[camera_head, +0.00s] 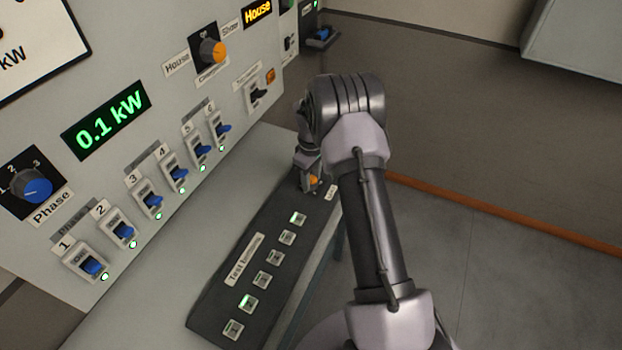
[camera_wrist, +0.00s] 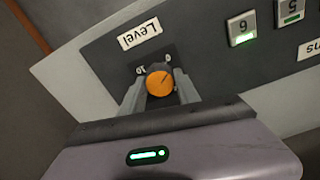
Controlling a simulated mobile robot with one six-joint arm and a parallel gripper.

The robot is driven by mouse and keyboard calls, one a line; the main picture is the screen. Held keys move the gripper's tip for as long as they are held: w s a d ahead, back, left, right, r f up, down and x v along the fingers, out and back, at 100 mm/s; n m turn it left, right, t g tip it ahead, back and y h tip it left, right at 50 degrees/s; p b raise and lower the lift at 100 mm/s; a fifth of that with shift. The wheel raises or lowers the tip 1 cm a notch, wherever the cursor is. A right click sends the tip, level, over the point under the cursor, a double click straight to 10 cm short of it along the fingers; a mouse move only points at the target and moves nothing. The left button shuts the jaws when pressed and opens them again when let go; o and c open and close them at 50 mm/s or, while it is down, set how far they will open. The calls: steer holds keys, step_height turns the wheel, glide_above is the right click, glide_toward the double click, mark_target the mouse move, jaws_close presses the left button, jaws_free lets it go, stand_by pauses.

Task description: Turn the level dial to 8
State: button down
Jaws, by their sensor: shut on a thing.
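The orange level dial (camera_wrist: 160,84) sits on the dark console panel, with its "Level" label (camera_wrist: 140,33) beside it, upside down in the wrist view. The marks 10 and 0 show at the dial's rim. A thin dark line on the knob points to the upper right in that view, roughly toward the 0; the exact reading is hard to tell. My gripper (camera_wrist: 159,92) has one finger on each side of the knob and is shut on it. In the head view the dial (camera_head: 313,181) is partly hidden by my gripper (camera_head: 309,178).
Several test buttons (camera_head: 261,280) run along the console beside the dial, a few lit green. The wall panel holds blue-tipped switches (camera_head: 152,199), a blue phase dial (camera_head: 37,190), an orange House dial (camera_head: 212,51) and a display (camera_head: 106,120) reading 0.1 kW.

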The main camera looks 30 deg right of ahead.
steer(key=m+b, duration=0.1)
steer(key=m, duration=0.4)
steer(key=shift+m, duration=0.3)
steer(key=m+b, duration=0.1)
steer(key=m, duration=0.4)
steer(key=m+b, duration=0.1)
steer(key=m, duration=0.4)
steer(key=shift+m+b, duration=0.35)
steer(key=shift+m, duration=0.05)
steer(key=m+b, duration=0.1)
steer(key=m, duration=0.3)
steer(key=m+b, duration=0.1)
steer(key=m, duration=0.4)
steer(key=shift+b, duration=0.35)
steer(key=m+b, duration=0.1)
steer(key=m, duration=0.4)
steer(key=shift+m+b, duration=0.3)
steer(key=shift+b, duration=0.1)
steer(key=m+b, duration=0.2)
steer(key=m, duration=0.3)
steer(key=m+b, duration=0.1)
steer(key=m, duration=0.3)
steer(key=shift+m+b, duration=0.3)
steer(key=shift+m, duration=0.2)
